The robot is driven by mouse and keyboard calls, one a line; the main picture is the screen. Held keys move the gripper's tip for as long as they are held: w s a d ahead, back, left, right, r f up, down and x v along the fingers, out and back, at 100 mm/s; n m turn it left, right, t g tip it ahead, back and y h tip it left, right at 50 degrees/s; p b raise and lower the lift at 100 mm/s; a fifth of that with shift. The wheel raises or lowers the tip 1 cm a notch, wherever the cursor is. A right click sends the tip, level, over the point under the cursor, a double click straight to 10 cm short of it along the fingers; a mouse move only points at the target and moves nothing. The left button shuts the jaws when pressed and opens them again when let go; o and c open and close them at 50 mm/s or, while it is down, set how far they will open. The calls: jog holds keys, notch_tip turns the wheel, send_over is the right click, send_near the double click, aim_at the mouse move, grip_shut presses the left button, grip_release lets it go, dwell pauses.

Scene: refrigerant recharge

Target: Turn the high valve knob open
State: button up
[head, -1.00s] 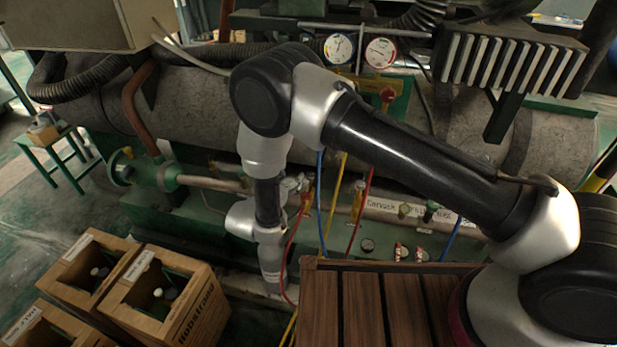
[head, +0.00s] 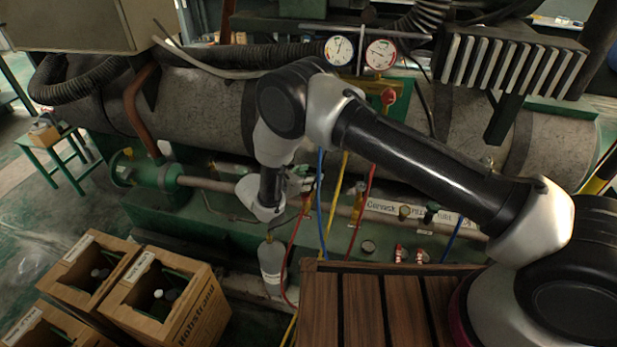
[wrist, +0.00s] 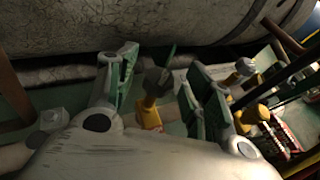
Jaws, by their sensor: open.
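My gripper (wrist: 160,68) is open in the wrist view, with its two green-padded fingers apart. Between and beyond them stands a brass-coloured valve (wrist: 151,112) with a dark grey top. I cannot tell whether the fingers touch it, and no label on it is readable. In the head view my gripper (head: 303,180) is small beside the hoses, partly hidden. A red knob (head: 389,96) sits on the manifold below the red-marked gauge (head: 380,54). Which knob is the high valve is not marked legibly.
Blue, yellow and red hoses (head: 368,195) hang close to my gripper. A pale bottle (head: 271,262) stands below my wrist. Wooden crates (head: 205,310) holding bottles are at lower left, a slatted wooden surface (head: 360,310) is at front. A large grey cylinder (head: 200,105) runs behind.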

jog(key=c, duration=1)
jog(key=n+t+y, duration=0.1)
jog(key=n+y, duration=0.2)
jog(key=n+t+y, duration=0.1)
jog(key=shift+s+d+t, duration=0.1)
jog(key=shift+d+t, duration=0.2)
jog(key=shift+d, duration=0.05)
jog(key=shift+n+t+y, duration=0.3)
jog(key=shift+n+y, duration=1.4)
jog(key=shift+y, duration=0.2)
jog(key=o, duration=1)
